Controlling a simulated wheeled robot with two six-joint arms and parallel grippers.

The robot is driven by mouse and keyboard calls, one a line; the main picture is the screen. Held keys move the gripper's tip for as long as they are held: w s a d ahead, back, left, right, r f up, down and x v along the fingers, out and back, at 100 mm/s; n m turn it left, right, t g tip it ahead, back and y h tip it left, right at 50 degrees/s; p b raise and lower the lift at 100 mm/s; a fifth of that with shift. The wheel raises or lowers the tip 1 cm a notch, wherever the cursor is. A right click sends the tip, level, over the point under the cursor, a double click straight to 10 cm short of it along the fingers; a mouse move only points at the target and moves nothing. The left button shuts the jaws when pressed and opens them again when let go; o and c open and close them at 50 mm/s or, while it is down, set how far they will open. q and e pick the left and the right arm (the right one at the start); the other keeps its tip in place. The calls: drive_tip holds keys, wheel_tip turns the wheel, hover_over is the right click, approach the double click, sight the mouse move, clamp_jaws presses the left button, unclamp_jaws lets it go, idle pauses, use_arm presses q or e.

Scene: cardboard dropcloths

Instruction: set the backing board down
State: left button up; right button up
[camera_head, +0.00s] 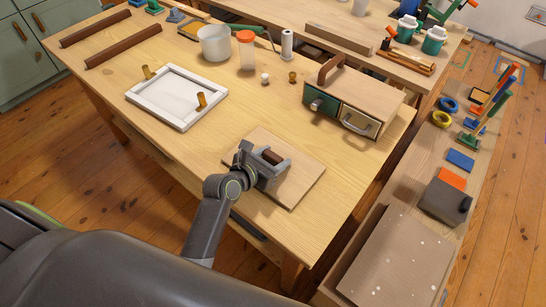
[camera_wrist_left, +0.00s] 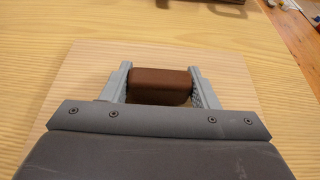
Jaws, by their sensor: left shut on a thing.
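The backing board is a flat pale wooden square (camera_head: 300,186) with a dark brown block handle (camera_head: 272,157) on top. It lies on or just above the front right of the workbench; I cannot tell whether it touches. My left gripper (camera_head: 271,160) is shut on the brown handle from above. In the left wrist view the handle (camera_wrist_left: 161,84) sits between both fingers, and the board (camera_wrist_left: 90,62) spreads out beneath it. The gripper hides part of the board's near left side. My right gripper is not in view.
A white frame (camera_head: 137,97) with two brown pegs lies to the left on the workbench (camera_head: 232,118). A wooden drawer box (camera_head: 365,88) stands behind the board. A white tub, an orange-lidded jar and small knobs are farther back. Bare benchtop surrounds the board.

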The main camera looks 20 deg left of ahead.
use_arm(q)
drive_tip(key=shift+f, duration=0.1)
drive_tip(key=o, duration=1)
drive_tip(key=v, duration=1.2)
drive_tip(key=shift+p, duration=0.35)
drive_tip(key=shift+s, duration=0.1)
